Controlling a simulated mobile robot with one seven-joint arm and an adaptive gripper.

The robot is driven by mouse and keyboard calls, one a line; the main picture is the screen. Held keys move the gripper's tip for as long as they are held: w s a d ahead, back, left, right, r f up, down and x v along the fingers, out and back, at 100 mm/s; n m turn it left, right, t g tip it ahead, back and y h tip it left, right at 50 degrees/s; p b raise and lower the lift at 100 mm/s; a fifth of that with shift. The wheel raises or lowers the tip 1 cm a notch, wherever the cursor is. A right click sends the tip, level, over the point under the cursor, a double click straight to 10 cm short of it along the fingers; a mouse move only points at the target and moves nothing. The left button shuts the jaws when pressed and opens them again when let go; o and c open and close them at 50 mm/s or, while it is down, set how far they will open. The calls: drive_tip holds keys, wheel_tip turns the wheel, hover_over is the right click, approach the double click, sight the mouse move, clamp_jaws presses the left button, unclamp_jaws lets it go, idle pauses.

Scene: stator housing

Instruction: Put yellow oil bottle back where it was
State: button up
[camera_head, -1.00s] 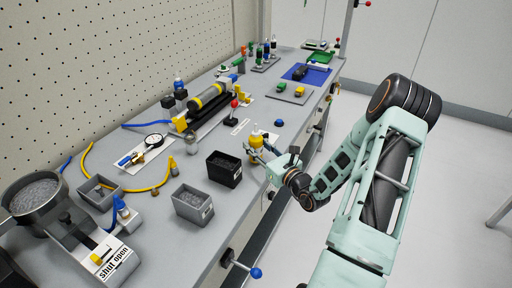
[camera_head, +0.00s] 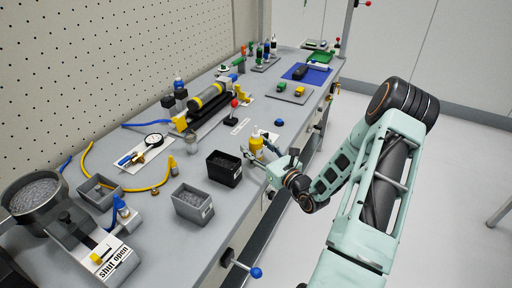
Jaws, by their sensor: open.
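The yellow oil bottle (camera_head: 256,146) stands upright on the grey bench, near its front edge and right of the black bin. My gripper (camera_head: 257,157) is low at the bottle, reaching in from the right. Its fingers are open, one on the near left side of the bottle and the other close to its right side. I cannot tell whether either finger touches the bottle. The bottle's lower part is partly hidden by the fingers.
A black bin (camera_head: 223,168) and a grey bin (camera_head: 193,203) stand left of the gripper. A black cylinder assembly with a yellow band (camera_head: 208,100) lies behind. A blue cap (camera_head: 279,123) sits to the right. The bench front edge has protruding levers (camera_head: 255,272).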

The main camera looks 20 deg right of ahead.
drive_tip(key=s+d, duration=0.2)
drive_tip(key=s, duration=1)
drive_tip(key=shift+d+b, duration=0.15)
drive_tip(key=shift+b, duration=0.3)
drive_tip(key=shift+w+r, duration=0.1)
drive_tip(key=shift+r, duration=0.05)
